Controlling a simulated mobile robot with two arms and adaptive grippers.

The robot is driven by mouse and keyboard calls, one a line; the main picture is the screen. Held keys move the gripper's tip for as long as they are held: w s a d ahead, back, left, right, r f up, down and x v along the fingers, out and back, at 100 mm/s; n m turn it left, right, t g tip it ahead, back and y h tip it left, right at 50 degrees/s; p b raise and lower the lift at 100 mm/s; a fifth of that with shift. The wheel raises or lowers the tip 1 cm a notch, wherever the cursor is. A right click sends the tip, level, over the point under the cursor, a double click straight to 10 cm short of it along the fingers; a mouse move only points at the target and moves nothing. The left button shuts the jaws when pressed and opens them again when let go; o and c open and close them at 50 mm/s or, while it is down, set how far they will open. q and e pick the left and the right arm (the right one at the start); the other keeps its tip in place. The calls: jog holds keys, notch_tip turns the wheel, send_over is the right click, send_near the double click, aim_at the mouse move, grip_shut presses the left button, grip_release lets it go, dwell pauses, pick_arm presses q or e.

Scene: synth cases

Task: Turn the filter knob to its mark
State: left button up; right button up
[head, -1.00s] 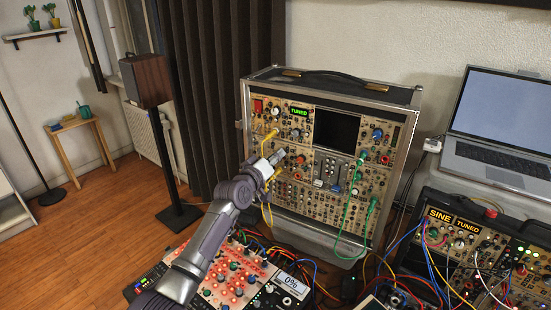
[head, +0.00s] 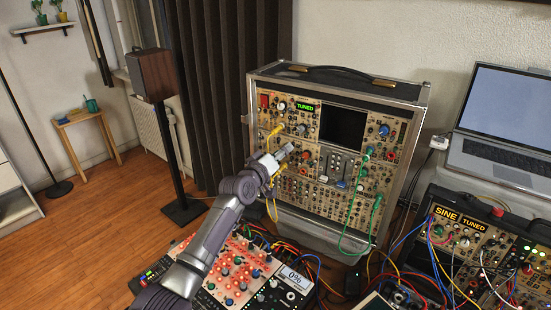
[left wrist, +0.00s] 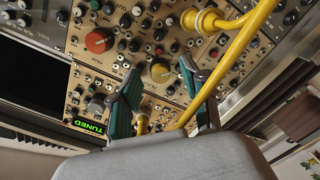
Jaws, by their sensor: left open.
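The upright synth case (head: 421,150) stands at the middle, its tan panel full of knobs, jacks and cables. My left gripper (head: 287,151) is at the left middle of this panel. In the left wrist view its two green-and-dark fingers are open, pointing at the panel. A round yellow-topped knob (left wrist: 160,70) shows between and just beyond the fingertips, and they do not visibly grip it. A larger red knob (left wrist: 99,40) is beside it to the left. I cannot read which knob is the filter knob, nor see its mark. My right gripper is not in view.
Yellow cables (left wrist: 232,62) run close beside the right finger, with plugs in the panel. A green cable (head: 347,215) hangs at the right of the panel. A lower synth with red-lit controls (head: 234,270) lies under my left arm. A laptop (head: 507,160) is at the right.

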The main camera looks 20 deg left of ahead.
pick_arm(q)
jog(key=v, duration=1.1)
jog(key=shift+s, duration=0.45)
jog(key=shift+f, duration=0.1)
